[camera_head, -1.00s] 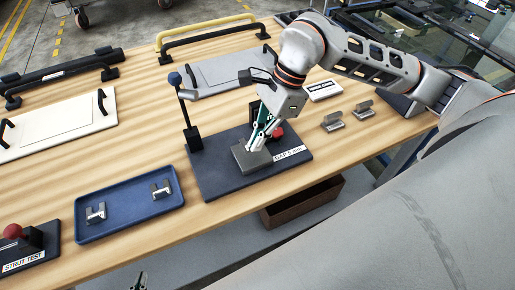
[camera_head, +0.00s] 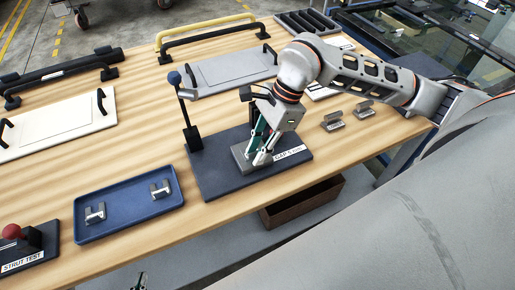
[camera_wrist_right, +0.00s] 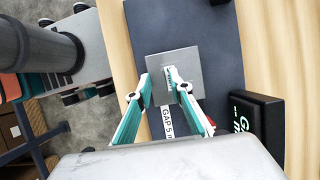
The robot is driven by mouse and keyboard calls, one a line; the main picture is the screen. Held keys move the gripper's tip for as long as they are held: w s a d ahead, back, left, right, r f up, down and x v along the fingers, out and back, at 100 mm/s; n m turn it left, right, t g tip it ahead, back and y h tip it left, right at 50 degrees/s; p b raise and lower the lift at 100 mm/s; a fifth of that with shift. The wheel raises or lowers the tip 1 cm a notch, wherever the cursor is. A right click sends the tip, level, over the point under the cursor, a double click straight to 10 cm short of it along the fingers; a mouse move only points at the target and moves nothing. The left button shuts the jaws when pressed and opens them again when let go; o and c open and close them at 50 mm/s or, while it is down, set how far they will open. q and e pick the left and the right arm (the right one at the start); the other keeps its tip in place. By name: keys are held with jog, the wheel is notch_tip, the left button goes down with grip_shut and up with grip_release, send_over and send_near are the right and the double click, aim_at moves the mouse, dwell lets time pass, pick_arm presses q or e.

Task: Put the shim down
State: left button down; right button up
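A dark fixture board (camera_head: 212,180) labelled "GAP 5 mm" lies on the bench. A grey metal square plate (camera_wrist_right: 187,60) lies on it, partly behind my right gripper in the head view. My right gripper (camera_head: 257,159) is low over this plate. In the wrist view its fingertips (camera_wrist_right: 158,77) are apart, with a small upright grey piece with a teal mark (camera_wrist_right: 170,72) close to one of them. I cannot tell for sure whether this piece is the shim. Only the tip of my left gripper (camera_head: 139,282) shows, at the bottom edge.
A blue tray (camera_head: 128,207) holds two metal pieces. Two more metal pieces (camera_head: 333,122) (camera_head: 364,110) stand on the bench to the right. A post with a blue knob (camera_head: 183,110) stands beside the gripper. A black box (camera_wrist_right: 257,125) is near the right finger.

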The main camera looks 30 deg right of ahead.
jog(key=v, duration=1.2)
jog(key=shift+r, duration=0.2)
